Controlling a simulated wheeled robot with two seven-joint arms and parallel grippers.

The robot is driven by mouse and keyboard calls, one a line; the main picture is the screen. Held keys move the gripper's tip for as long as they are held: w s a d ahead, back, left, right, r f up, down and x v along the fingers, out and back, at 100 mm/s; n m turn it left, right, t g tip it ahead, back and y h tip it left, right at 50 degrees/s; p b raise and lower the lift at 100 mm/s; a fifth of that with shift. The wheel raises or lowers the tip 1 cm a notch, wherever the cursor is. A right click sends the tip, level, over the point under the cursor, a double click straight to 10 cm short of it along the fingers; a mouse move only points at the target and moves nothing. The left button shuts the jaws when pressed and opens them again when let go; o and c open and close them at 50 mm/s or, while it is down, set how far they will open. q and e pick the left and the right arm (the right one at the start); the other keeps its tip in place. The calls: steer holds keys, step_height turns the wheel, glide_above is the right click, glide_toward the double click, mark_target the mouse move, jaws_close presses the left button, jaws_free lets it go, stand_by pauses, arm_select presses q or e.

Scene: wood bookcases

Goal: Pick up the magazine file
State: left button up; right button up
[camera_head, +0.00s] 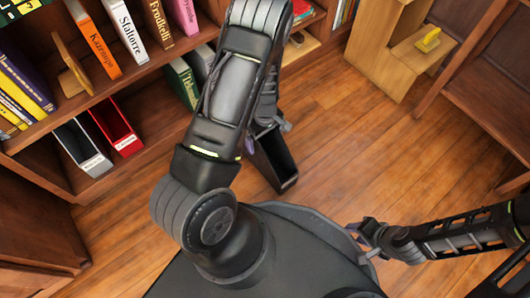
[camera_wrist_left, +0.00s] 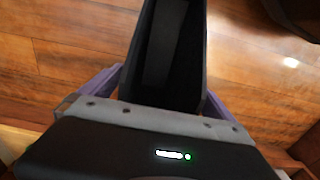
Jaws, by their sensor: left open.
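A black magazine file (camera_head: 274,161) with an open top is in the middle of the head view, over the wood floor and partly hidden by my left arm. I cannot tell if its base touches the floor. It also fills the upper middle of the left wrist view (camera_wrist_left: 172,55). My left gripper (camera_wrist_left: 160,88) is open, with one purple finger on each side of the file; contact is not clear. In the head view the arm mostly hides this gripper. My right gripper (camera_head: 362,236) is at the lower right, away from the file; its jaw opening is unclear.
A bookcase on the left holds books, a white magazine file (camera_head: 82,147) and a red one (camera_head: 116,126) on its lower shelf. A wooden step unit (camera_head: 388,55) with a yellow object (camera_head: 428,40) stands at the top right. Floor right of the black file is clear.

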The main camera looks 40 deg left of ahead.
arm_select(q)
steer(key=shift+c, duration=0.3)
steer(key=c, duration=2.1)
steer(key=shift+o, duration=0.2)
step_height(320, 180, up, 10)
steer(key=p, duration=0.5)
steer(key=shift+s+d, duration=0.1)
